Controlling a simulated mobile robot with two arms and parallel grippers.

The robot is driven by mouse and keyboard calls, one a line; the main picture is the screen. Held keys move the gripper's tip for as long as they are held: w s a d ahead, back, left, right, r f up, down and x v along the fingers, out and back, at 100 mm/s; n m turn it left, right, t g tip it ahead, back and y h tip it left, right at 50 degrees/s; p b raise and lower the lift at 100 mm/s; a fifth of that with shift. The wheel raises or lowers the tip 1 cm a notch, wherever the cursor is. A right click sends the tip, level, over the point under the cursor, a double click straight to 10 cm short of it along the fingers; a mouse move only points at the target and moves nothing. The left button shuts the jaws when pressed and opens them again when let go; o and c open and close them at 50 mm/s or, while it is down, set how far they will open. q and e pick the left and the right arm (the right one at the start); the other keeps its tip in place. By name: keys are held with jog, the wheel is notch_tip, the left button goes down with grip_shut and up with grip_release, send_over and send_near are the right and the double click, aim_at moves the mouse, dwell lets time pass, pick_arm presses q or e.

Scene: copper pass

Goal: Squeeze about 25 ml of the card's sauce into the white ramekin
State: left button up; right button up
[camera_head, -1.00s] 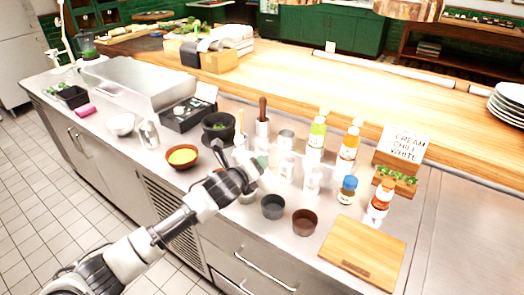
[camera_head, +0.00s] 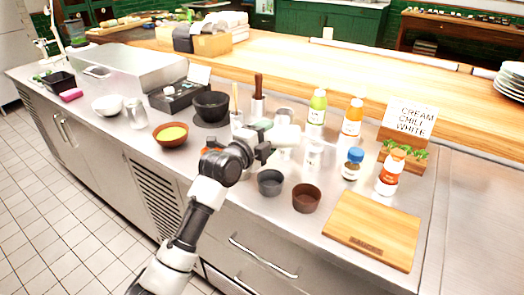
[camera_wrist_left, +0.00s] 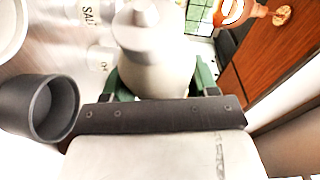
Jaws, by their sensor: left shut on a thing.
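My left gripper (camera_head: 268,138) is shut on a pale cream squeeze bottle (camera_wrist_left: 155,72). In the left wrist view the bottle is between the green fingers, its nozzle toward the top edge. In the head view it is hard to make out against the bright counter. The card (camera_head: 411,118) reads CREAM CHILI WHITE and stands at the back right. A grey cup (camera_head: 270,183) and a brown cup (camera_head: 306,198) stand at the counter front. A white rounded rim (camera_wrist_left: 10,30) shows in the wrist view; I cannot tell whether it is the white ramekin. My right gripper is not in view.
A cutting board (camera_head: 373,229) lies at front right. A brown bowl (camera_head: 171,135) and dark mortar (camera_head: 211,107) are left.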

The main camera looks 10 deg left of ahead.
pick_arm(q)
jog(key=shift+f+n+b, duration=0.1)
jog(key=shift+n+b, duration=0.25)
jog(key=shift+n, duration=0.25)
jog(key=n+b, duration=0.1)
jog(key=a+n+t+b, duration=0.1)
jog(key=n, duration=0.1)
jog(key=a+n+t+b, duration=0.1)
jog(key=shift+a+r+n+h, duration=0.15)
jog(key=shift+r+n+h, duration=0.05)
jog(key=shift+n+h, duration=0.2)
jog(key=n+t, duration=0.1)
jog(key=a+n, duration=0.1)
jog(key=n, duration=0.1)
jog(key=shift+a+r+t+y+b, duration=0.1)
jog(key=shift+r+t+y+b, duration=0.2)
jog(key=shift+r+t, duration=0.1)
jog(key=shift+a+r+n+t+y, duration=0.1)
jog(key=shift+a+n+t+y, duration=0.15)
jog(key=shift+n, duration=0.5)
jog(key=shift+a+r+n+t+y, duration=0.15)
jog(key=shift+a+n+y, duration=0.1)
jog(key=shift+n, duration=0.5)
jog(key=shift+d, duration=0.1)
jog(key=c, duration=0.3)
dwell(2.2)
